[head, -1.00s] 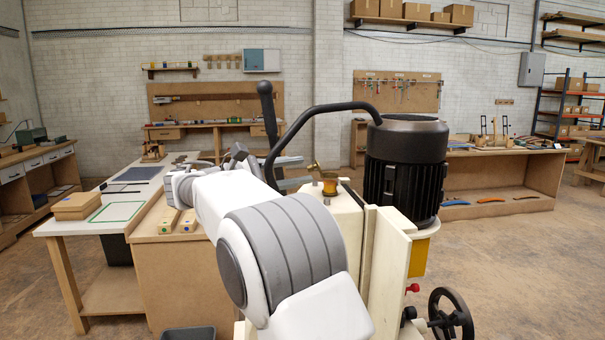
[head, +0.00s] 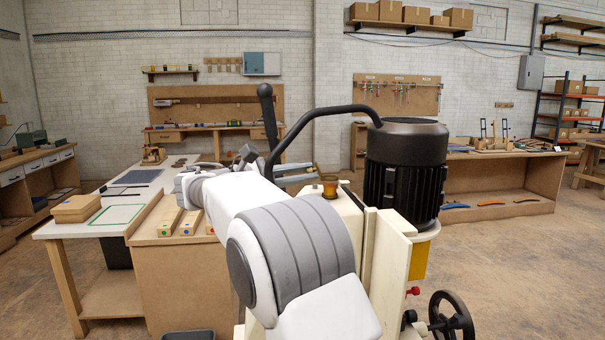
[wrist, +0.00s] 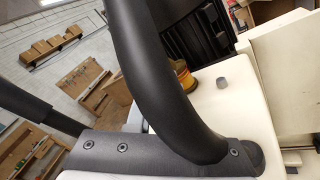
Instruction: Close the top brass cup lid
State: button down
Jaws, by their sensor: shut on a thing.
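The brass cup (head: 329,190), with an amber body, stands on the cream top of the machine in the head view. Its brass lid (head: 320,170) stands tilted up above the cup. My gripper (head: 308,175) reaches in from the left, its grey fingers close together with their tips at the lid. The fingers appear shut on the lid, though the contact is small and hard to see. In the wrist view the cup (wrist: 184,76) shows partly behind a thick black curved tube, which hides its left side; my fingertips are not clear there.
A black curved handle (head: 320,110) arches over my gripper, beside an upright black lever (head: 266,100). The black motor (head: 403,175) stands right of the cup. A small grey knob (wrist: 222,83) sits near the cup. A bench with wooden strips (head: 170,221) lies left.

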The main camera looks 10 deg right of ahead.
aim_at(311, 170)
jog(key=shift+r, duration=0.15)
